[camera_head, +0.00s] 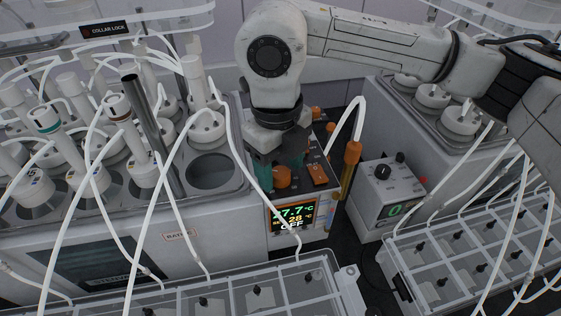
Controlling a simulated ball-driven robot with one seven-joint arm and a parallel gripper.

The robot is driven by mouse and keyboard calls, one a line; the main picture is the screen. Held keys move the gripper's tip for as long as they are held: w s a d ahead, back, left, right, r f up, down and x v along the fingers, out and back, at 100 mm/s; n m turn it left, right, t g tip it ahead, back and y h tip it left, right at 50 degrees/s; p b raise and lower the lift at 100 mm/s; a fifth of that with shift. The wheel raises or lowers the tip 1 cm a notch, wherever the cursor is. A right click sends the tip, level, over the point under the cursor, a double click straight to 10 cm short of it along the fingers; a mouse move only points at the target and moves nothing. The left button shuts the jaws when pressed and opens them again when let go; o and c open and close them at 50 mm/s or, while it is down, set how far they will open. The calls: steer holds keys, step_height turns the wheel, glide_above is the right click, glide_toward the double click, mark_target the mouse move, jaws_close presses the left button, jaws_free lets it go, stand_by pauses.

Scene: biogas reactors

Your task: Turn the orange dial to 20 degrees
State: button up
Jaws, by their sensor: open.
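The orange dial (282,180) is on top of the heater unit with the display, below my gripper. My gripper (277,170) points down with its greenish fingers apart, one at the left of the dial and one behind it to the right. I cannot tell whether the fingers touch the dial. The display (293,216) shows a green reading ending in 7.7 °C, a lower yellow line that looks like 28 °C, and OFF.
An orange switch (317,174) sits right of the dial. An orange-capped tube fitting (352,153) stands further right. A grey box with a black knob (383,172) is beyond it. A bath with bottles (186,233) and white hoses crowd the left. A clear-lidded rack (262,289) is in front.

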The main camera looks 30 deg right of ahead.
steer(key=shift+f, duration=0.35)
steer(key=shift+c, duration=0.2)
steer(key=c, duration=1)
